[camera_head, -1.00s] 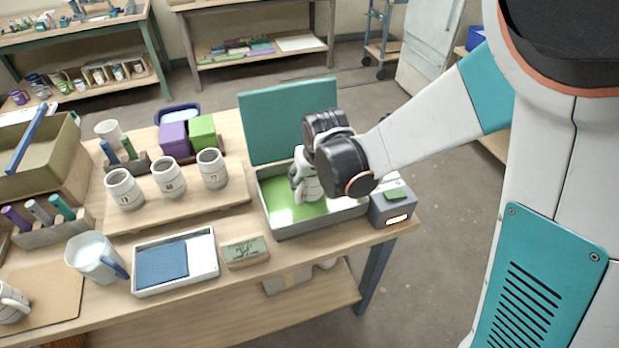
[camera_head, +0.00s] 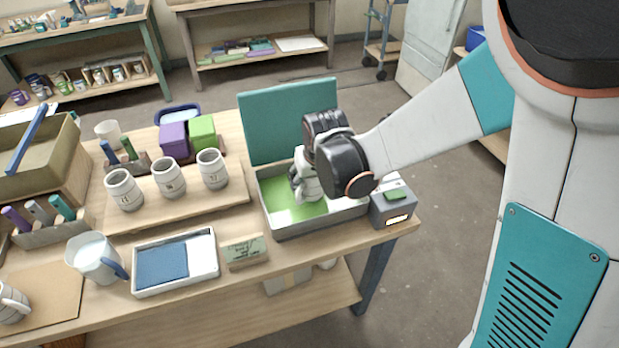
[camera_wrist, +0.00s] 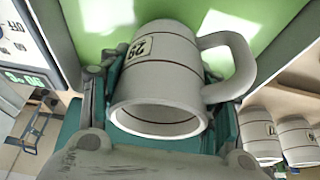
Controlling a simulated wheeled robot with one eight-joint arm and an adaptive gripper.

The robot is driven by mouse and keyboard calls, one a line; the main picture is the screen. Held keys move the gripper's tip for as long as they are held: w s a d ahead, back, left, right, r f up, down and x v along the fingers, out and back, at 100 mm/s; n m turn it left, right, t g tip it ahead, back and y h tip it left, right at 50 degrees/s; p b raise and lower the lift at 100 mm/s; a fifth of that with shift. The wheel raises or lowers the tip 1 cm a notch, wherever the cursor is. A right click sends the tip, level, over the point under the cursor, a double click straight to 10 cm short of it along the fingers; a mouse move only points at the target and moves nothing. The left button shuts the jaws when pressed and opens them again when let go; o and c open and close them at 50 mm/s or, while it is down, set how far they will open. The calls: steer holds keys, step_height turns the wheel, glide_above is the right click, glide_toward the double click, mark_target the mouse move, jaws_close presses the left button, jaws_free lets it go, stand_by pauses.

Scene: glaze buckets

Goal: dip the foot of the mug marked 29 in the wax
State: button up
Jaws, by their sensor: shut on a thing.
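The grey mug marked 29 (camera_wrist: 160,85) fills the middle of the wrist view, with its label at the upper left and its handle to the right. My gripper (camera_wrist: 155,105) is shut on its body, with a finger on either side. In the head view, the mug (camera_head: 308,187) hangs below my gripper (camera_head: 303,178), partly hidden by it. It is over the green wax (camera_head: 286,208) in a grey open tank (camera_head: 320,222). Its foot is low in the tank, but I cannot tell whether it touches the wax.
A raised teal lid (camera_head: 280,120) stands behind the tank, and a control box (camera_head: 392,207) adjoins its right side. Three mugs stand on a wooden board (camera_head: 225,200) to the left. A tray with a blue pad (camera_head: 162,263) and a small display (camera_head: 245,250) lie in front.

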steer(key=shift+r, duration=0.1)
step_height(320, 180, up, 7)
steer(key=p, duration=0.5)
steer(key=shift+r, duration=0.15)
stand_by(0.3)
stand_by(0.5)
